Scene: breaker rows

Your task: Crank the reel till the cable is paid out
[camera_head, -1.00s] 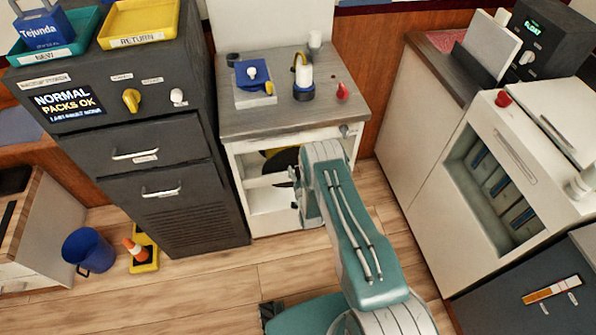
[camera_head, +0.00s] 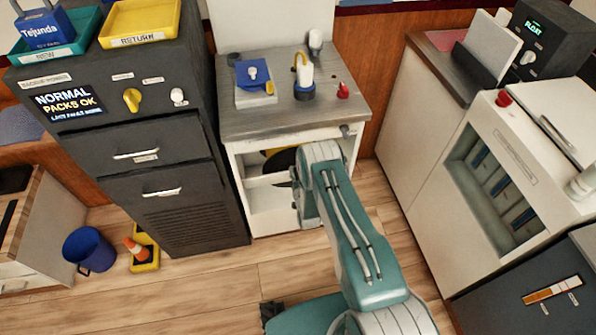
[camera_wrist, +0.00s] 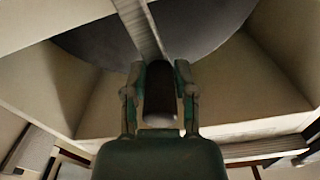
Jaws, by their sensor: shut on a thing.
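The reel (camera_head: 281,162) is a dark disc with a yellow part behind it, inside the open white cabinet under the grey counter. In the wrist view the reel's dark disc (camera_wrist: 214,24) fills the upper middle, with a pale straight crank arm (camera_wrist: 143,32) across it. A dark cylindrical crank handle (camera_wrist: 160,95) stands between the two fingers of my gripper (camera_wrist: 160,98), which is shut on it. In the head view my arm hides part of the reel and most of my gripper. I cannot make out the cable.
The cabinet (camera_head: 234,165) walls and shelf surround my gripper closely. A dark drawer unit (camera_head: 150,140) stands left, white units right. Floor in front is partly clear.

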